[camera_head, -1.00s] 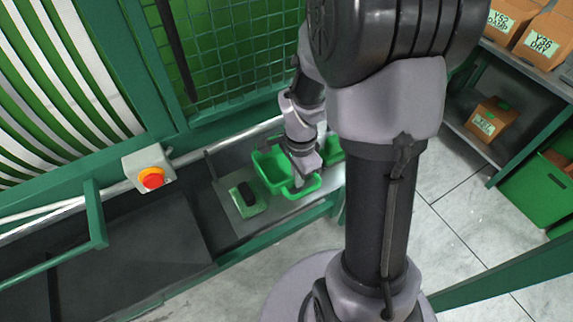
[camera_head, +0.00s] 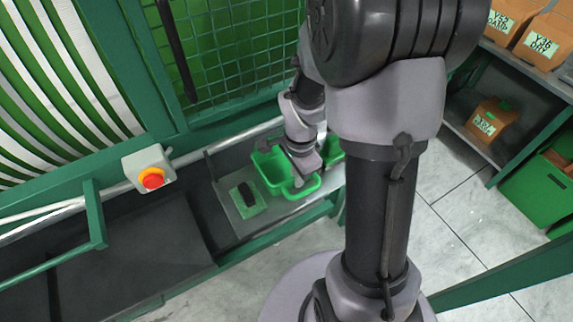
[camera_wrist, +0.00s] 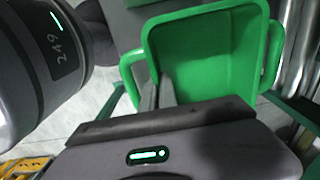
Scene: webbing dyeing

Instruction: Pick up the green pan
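The green pan (camera_head: 270,172) stands at the right end of the grey ledge in the head view. It is a deep rectangular tub with a loop handle on each side. In the wrist view the pan (camera_wrist: 215,50) fills the upper middle, with its inside facing the camera. My gripper (camera_head: 299,181) reaches down at the pan's near right side in the head view. In the wrist view its two grey fingers (camera_wrist: 160,93) sit close together at the pan's left wall, one on each side of it, and look closed on that wall. The fingertips are partly hidden.
A green block with a dark top (camera_head: 252,207) lies left of the pan on the ledge (camera_head: 228,212). Another green container (camera_head: 334,150) shows behind my wrist. A red stop button (camera_head: 152,179) and green mesh (camera_head: 235,50) border the ledge. Orange bins (camera_head: 488,120) stand on shelves at right.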

